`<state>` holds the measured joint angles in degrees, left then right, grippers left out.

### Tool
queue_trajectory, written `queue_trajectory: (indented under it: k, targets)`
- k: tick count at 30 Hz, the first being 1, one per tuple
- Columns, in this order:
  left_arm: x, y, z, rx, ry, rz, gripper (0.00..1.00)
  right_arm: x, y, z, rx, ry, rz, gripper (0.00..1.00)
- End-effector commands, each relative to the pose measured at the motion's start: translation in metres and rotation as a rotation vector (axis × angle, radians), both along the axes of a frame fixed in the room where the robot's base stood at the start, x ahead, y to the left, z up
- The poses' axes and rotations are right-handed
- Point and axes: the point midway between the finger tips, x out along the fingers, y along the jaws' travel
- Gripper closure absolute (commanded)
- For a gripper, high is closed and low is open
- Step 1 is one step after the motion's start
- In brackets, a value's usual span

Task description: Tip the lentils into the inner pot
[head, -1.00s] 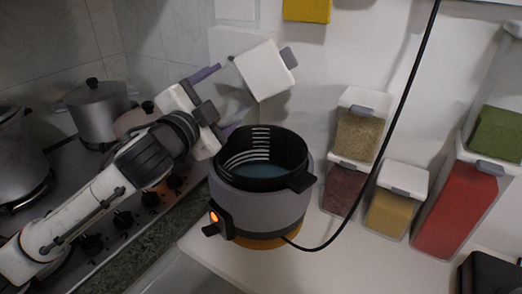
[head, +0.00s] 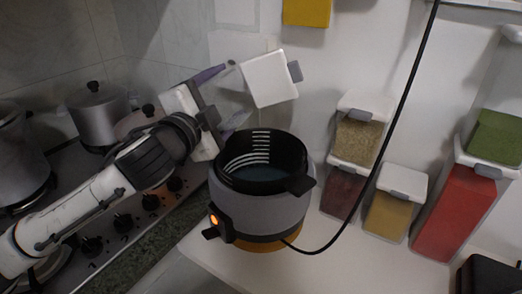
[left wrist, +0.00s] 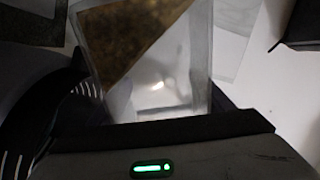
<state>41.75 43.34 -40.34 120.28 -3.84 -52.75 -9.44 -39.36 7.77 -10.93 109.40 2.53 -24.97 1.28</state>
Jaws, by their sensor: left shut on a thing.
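My left gripper (head: 227,96) is shut on a clear dispenser with a white lid (head: 268,80) and grey tab. It holds the dispenser tilted in the air, above and behind the cooker. In the left wrist view, brown lentils (left wrist: 140,35) lie slanted at one end of the clear dispenser (left wrist: 195,75). The black inner pot (head: 262,142) sits in the grey cooker (head: 265,208), with white marks and a bluish inside. No lentils can be made out in it. My right gripper is out of view.
Several filled dispensers stand right of the cooker, including a yellow one (head: 392,213) and a red one (head: 460,212). A stove with pots (head: 98,112) is at left.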

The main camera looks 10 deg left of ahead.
Motion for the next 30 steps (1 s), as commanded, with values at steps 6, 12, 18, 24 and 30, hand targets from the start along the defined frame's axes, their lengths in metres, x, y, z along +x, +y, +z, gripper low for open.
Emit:
queue_trajectory:
  k: [6, 12, 18, 24, 30]
  targets:
    - [-0.0002, -0.0005, 0.0008, 0.029, -0.008, 0.001, 0.6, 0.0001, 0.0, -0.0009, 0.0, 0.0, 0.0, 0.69]
    - [-0.0003, -0.0013, -0.0006, 0.057, -0.012, 0.001, 0.6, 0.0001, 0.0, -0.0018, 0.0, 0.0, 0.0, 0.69]
    - [-0.0003, -0.0016, -0.0011, 0.082, -0.017, 0.001, 0.6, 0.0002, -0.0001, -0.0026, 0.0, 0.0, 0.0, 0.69]
    - [-0.0009, -0.0054, -0.0028, 0.109, -0.02, 0.001, 0.6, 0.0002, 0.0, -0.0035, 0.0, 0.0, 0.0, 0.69]
    - [-0.0014, -0.0089, -0.0037, 0.135, -0.024, 0.001, 0.6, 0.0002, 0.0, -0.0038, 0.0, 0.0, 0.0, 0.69]
